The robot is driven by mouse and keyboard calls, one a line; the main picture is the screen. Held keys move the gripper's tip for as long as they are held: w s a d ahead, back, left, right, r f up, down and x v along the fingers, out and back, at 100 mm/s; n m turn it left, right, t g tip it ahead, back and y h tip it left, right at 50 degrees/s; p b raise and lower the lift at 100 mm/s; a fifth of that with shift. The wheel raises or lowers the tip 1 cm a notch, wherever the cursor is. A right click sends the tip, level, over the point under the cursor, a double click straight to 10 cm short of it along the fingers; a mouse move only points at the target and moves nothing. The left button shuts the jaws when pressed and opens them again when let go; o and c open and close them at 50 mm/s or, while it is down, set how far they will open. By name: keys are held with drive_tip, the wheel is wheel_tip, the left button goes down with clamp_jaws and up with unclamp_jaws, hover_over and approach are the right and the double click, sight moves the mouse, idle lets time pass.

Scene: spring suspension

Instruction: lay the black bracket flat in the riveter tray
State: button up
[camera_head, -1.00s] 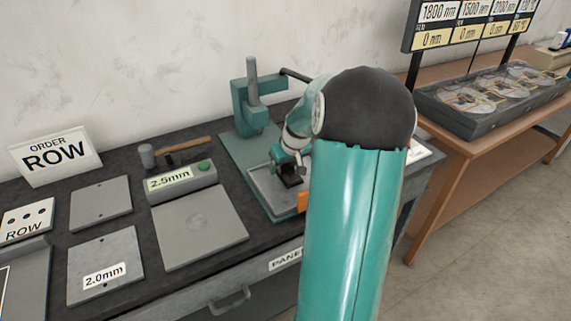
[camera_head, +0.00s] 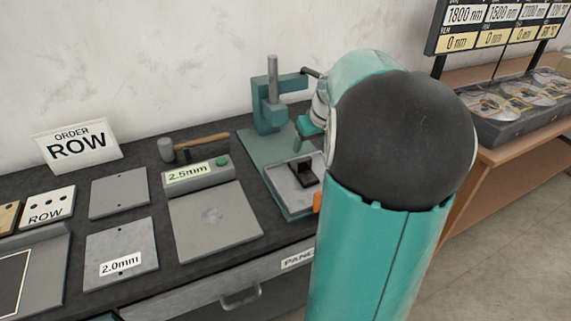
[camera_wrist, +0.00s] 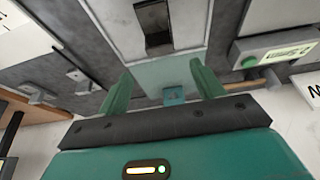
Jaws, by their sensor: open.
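The black bracket (camera_head: 305,172) lies in the riveter tray (camera_head: 289,191), which is a light grey tray on the teal riveter base. It also shows in the wrist view (camera_wrist: 156,24), near the top, inside the pale tray (camera_wrist: 190,27). My gripper (camera_wrist: 164,84) is open and empty, its two teal fingers apart, with a clear gap to the bracket. In the head view, only part of my gripper (camera_head: 301,138) shows, above and behind the bracket; my arm hides the rest.
The teal riveter (camera_head: 268,110) with its grey post stands behind the tray. A hammer (camera_head: 190,146), a 2.5mm box (camera_head: 198,176) and grey plates (camera_head: 213,220) lie to the left. An orange piece (camera_head: 317,202) is at the tray's right front.

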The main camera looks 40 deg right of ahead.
drive_tip(key=w+a+r+n, duration=0.1)
drive_tip(key=a+r, duration=0.2)
drive_tip(key=a, duration=0.9)
drive_tip(key=s+a+n, duration=0.1)
drive_tip(key=s+a, duration=0.3)
drive_tip(key=a, duration=0.4)
drive_tip(key=s+a+r+y, duration=0.1)
drive_tip(key=s+a, duration=0.3)
drive_tip(key=a, duration=0.4)
drive_tip(key=s+a+n+t, duration=0.1)
drive_tip(key=s+a, duration=0.4)
drive_tip(key=a, duration=0.3)
drive_tip(key=shift+a+r+n, duration=0.3)
drive_tip(key=shift+d, duration=0.1)
